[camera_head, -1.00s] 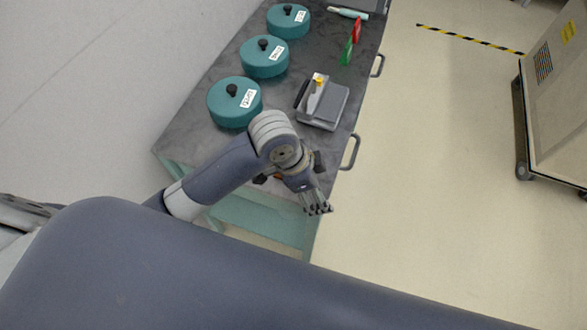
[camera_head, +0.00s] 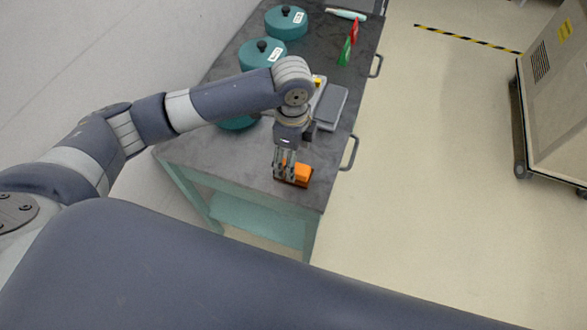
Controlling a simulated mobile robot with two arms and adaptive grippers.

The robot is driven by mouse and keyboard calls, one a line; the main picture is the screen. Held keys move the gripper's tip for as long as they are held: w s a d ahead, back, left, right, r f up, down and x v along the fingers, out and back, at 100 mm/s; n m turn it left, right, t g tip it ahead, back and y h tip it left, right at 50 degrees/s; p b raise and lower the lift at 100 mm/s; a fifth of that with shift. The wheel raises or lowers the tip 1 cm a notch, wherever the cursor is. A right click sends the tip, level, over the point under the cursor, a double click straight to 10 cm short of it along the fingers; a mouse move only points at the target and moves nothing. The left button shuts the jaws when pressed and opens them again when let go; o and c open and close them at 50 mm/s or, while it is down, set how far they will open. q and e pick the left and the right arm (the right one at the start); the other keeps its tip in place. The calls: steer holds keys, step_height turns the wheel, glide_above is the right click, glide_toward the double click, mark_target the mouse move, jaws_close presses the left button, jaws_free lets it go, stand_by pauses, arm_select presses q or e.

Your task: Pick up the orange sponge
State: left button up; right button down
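The orange sponge (camera_head: 303,173) lies at the near end of the dark cart top, close to the cart's front edge. A dark piece shows at its lower edge. My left gripper (camera_head: 285,178) points down right beside the sponge, and its fingers cover the sponge's left part. I cannot tell whether the fingers touch the sponge or how far apart they are. My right gripper is not in view.
The cart top (camera_head: 220,165) also carries teal lidded pots (camera_head: 262,55), one partly hidden by my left arm. A grey scale-like device (camera_head: 331,105) stands behind the gripper. Red (camera_head: 354,31) and green (camera_head: 345,50) items stand farther back.

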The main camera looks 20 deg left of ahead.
arm_select(q)
steer(key=shift+w+f+p, duration=0.2)
steer(key=shift+f+p, duration=0.4)
steer(key=shift+f, duration=2.55)
steer(key=c, duration=1.2)
steer(key=shift+r, duration=0.15)
steer(key=shift+c, duration=0.2)
steer(key=shift+r, duration=0.55)
steer(key=shift+d+r+b, duration=0.25)
steer(key=shift+r+b, duration=0.35)
steer(key=shift+r, duration=0.5)
steer(key=s+d+r+b, duration=0.1)
steer(key=s+d+b, duration=0.1)
steer(key=s+d, duration=0.7)
steer(key=d, duration=0.3)
steer(key=shift+s+r, duration=0.25)
steer(key=shift+s, duration=0.15)
steer(key=shift+d, duration=0.1)
